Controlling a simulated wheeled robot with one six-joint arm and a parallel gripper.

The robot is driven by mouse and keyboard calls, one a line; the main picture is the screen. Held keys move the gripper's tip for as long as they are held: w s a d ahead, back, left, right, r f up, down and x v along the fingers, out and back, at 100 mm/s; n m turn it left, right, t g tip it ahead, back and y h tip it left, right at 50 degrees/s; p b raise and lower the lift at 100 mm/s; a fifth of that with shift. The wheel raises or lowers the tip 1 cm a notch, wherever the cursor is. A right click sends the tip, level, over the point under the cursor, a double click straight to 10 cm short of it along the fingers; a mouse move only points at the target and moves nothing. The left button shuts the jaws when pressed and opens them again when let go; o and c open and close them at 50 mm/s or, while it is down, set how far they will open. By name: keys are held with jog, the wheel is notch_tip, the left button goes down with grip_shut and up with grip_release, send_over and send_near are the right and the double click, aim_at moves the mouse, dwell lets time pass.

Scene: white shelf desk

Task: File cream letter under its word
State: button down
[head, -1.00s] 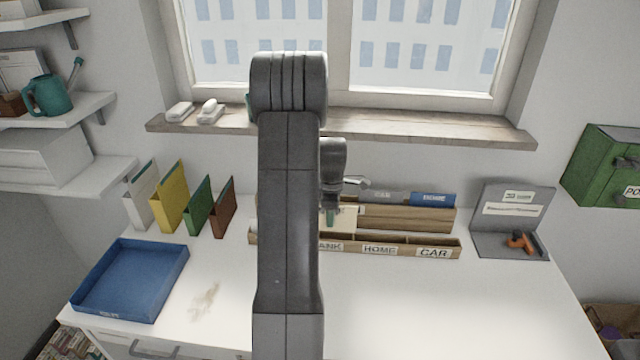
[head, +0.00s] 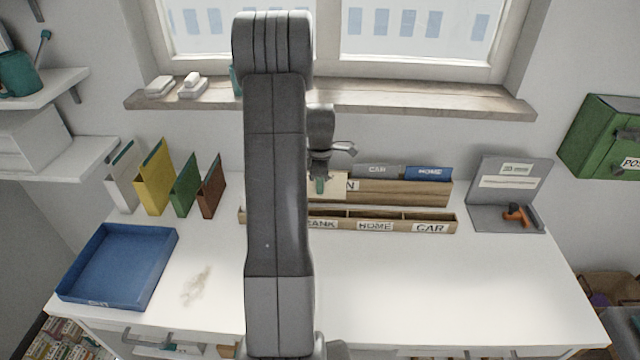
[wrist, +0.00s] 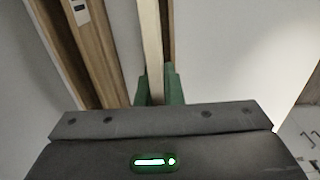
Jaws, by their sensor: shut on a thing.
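My gripper (head: 320,187) is shut on the cream letter (head: 331,186), partly behind my arm in the head view. The letter hangs in front of the back wooden rack (head: 400,192), above the front wooden sorter (head: 436,219). No word on the letter is readable. The sorter's labels read "BANK", partly hidden, "HOME" (head: 375,226) and "CAR" (head: 429,228). In the wrist view, the green fingertips (wrist: 158,88) pinch the letter (wrist: 151,45), seen edge-on as a pale strip.
A grey "CAR" letter (head: 377,171) and a blue "HOME" letter (head: 428,173) stand in the back rack. A blue tray (head: 150,275) and coloured folders (head: 157,178) stand left. A grey stand (head: 510,180) is at right.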

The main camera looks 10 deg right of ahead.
aim_at(320, 210)
jog(key=shift+f+b, duration=3.5)
jog(key=shift+f, duration=1.7)
jog(key=c, duration=1.6)
grip_release()
jog(key=shift+o, duration=0.2)
jog(key=shift+w+r, duration=0.15)
jog(key=shift+r, duration=0.25)
jog(key=shift+o, duration=0.3)
notch_tip(320, 210, up, 13)
jog(key=shift+r+b, duration=0.1)
jog(key=shift+b, duration=0.2)
notch_tip(320, 210, down, 12)
jog(key=shift+f, duration=0.1)
jog(key=shift+p, duration=0.3)
